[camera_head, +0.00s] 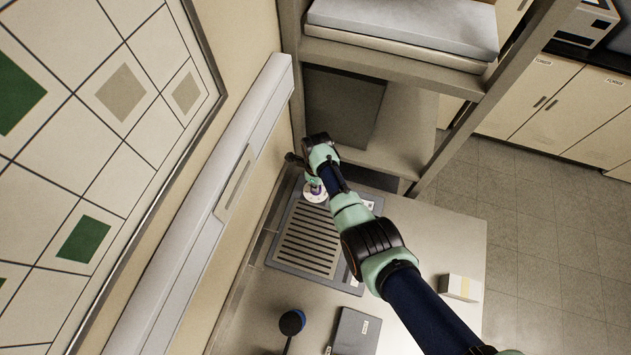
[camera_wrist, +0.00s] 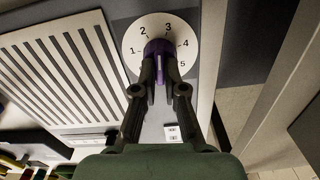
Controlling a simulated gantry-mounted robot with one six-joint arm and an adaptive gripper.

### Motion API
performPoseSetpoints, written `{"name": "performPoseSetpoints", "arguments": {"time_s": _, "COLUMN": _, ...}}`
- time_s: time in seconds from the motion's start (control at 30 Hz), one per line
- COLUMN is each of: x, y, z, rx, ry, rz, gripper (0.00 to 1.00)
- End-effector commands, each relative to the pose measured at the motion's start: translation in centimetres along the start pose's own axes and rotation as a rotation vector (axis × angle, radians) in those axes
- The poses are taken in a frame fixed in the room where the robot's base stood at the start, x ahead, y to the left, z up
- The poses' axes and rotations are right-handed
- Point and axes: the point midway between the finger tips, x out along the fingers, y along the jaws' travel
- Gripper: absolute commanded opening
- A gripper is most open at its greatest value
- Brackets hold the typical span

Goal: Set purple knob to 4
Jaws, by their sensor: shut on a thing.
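The purple knob (camera_wrist: 157,46) sits on a round white dial (camera_wrist: 190,30) marked 1 to 5 in the wrist view. The numeral 4 is at the right of the dial, with 3 near the top. My gripper (camera_wrist: 158,72) is shut on the knob, one finger on each side. The fingers cover the knob's lower part, and I cannot tell for sure which number it points to. In the head view, the dial (camera_head: 315,196) is at the far end of the grey slotted panel, and my gripper (camera_head: 314,183) is over it, with the knob mostly hidden.
The slotted panel (camera_head: 308,238) lies on the bench beside the wall. A shelf unit (camera_head: 405,135) stands close behind the dial. A dark blue round-headed object (camera_head: 292,321), a grey box (camera_head: 353,333) and a small white box (camera_head: 460,288) are on the bench.

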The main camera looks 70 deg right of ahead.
Motion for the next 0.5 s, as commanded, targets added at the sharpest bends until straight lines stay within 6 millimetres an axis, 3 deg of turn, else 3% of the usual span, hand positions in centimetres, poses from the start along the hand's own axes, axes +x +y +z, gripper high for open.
{"name": "performPoseSetpoints", "arguments": {"time_s": 0.2, "x": 0.58, "y": 0.38, "z": -0.21, "rx": 0.414, "ry": 0.004, "rz": 0.004, "gripper": 0.00}}
{"name": "performPoseSetpoints", "arguments": {"time_s": 0.5, "x": 0.68, "y": 0.42, "z": -0.23, "rx": 0.490, "ry": 0.004, "rz": 0.004, "gripper": 0.00}}
